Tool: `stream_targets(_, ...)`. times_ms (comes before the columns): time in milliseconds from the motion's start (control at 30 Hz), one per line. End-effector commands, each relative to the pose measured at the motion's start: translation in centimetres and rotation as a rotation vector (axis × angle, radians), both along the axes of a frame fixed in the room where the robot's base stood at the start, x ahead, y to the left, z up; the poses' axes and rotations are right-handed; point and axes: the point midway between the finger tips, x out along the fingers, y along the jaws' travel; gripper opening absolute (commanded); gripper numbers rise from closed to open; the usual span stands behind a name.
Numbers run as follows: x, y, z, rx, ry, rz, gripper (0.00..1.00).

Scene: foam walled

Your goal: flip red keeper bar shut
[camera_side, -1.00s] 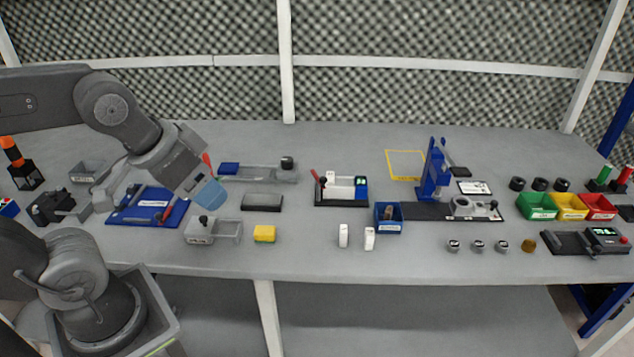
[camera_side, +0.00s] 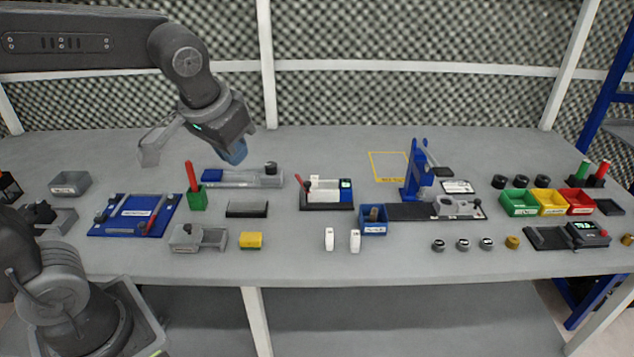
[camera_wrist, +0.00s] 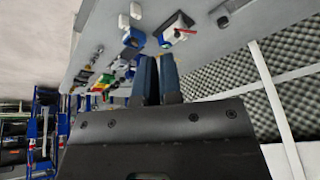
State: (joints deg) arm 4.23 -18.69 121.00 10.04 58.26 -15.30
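My gripper (camera_side: 234,155) is raised above the back left of the bench, over the blue-and-grey rail fixture (camera_side: 242,178). Its blue fingers lie close together in the wrist view (camera_wrist: 158,75), with nothing seen between them. Several red bar-like parts show, and I cannot tell for sure which is the keeper bar. A small red part (camera_side: 144,228) lies on the blue plate fixture (camera_side: 128,225). A slanted red lever (camera_side: 300,178) is on the left of the black-based fixture (camera_side: 327,205). A red bar (camera_side: 191,176) stands upright in a green block (camera_side: 197,201). My gripper touches none of them.
A grey box (camera_side: 185,238) and a yellow block (camera_side: 251,240) sit near the front edge. White pieces (camera_side: 329,239), a blue bin (camera_side: 373,224) and a tall blue stand (camera_side: 414,175) are further right. The bench centre front has free room.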

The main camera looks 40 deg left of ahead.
Motion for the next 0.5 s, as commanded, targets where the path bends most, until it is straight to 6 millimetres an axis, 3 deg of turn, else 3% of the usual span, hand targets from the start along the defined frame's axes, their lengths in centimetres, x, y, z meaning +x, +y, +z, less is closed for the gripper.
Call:
stream_targets(267,8.4,-0.6,-1.0,0.086,0.068,0.123,0.00)
stream_targets(500,15.3,-1.6,-4.0,0.176,0.091,0.239,0.00)
